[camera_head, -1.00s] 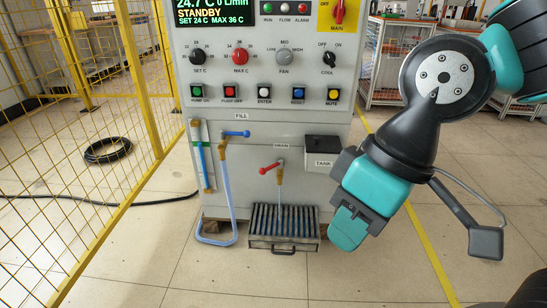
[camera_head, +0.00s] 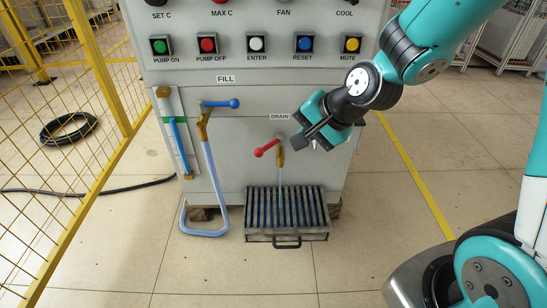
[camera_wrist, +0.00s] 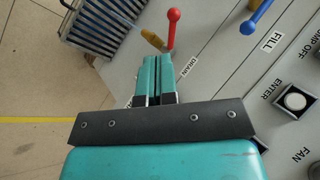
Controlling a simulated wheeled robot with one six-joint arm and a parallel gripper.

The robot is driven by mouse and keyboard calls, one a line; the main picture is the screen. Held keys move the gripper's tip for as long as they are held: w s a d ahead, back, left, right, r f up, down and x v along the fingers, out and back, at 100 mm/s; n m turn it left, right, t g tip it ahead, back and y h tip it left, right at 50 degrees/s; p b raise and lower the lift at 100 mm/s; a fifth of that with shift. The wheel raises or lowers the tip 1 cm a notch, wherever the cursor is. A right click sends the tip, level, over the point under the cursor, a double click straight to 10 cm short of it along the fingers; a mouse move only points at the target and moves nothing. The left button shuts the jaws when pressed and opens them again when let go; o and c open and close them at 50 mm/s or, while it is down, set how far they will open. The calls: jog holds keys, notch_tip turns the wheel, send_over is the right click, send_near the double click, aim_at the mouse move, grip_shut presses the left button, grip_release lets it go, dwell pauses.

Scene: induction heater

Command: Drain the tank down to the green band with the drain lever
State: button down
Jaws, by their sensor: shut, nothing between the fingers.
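The red drain lever (camera_head: 266,148) sits under the DRAIN label, its knob pointing left and slightly down. Below its brass spout (camera_head: 281,158) a thin pale-blue stream (camera_head: 281,178) runs to the grate. The tank gauge (camera_head: 177,134) at the left has a blue column and a green band (camera_head: 172,119); the column's top is near the band, its exact level hard to tell. My gripper (camera_head: 303,143) is shut and empty, just right of the lever's pivot. In the wrist view the shut fingers (camera_wrist: 157,60) point toward the red lever (camera_wrist: 172,28), with a small gap seen.
The blue fill lever (camera_head: 222,103) and its looped hose (camera_head: 218,190) are to the left. The slatted drain grate (camera_head: 287,238) stands on the floor below. Panel buttons (camera_head: 257,43) are above. A yellow mesh fence (camera_head: 75,120) is at far left.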

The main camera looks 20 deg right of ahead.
aim_at(270, 146)
jog(key=w+a+f+m+t+b, duration=0.1)
jog(key=w+a+f+m+b, duration=0.1)
jog(key=w+f+b, duration=0.4)
jog(key=shift+w+f+m+h, duration=0.3)
jog(key=shift+w+f+m, duration=0.2)
jog(key=shift+w+f, duration=2.3)
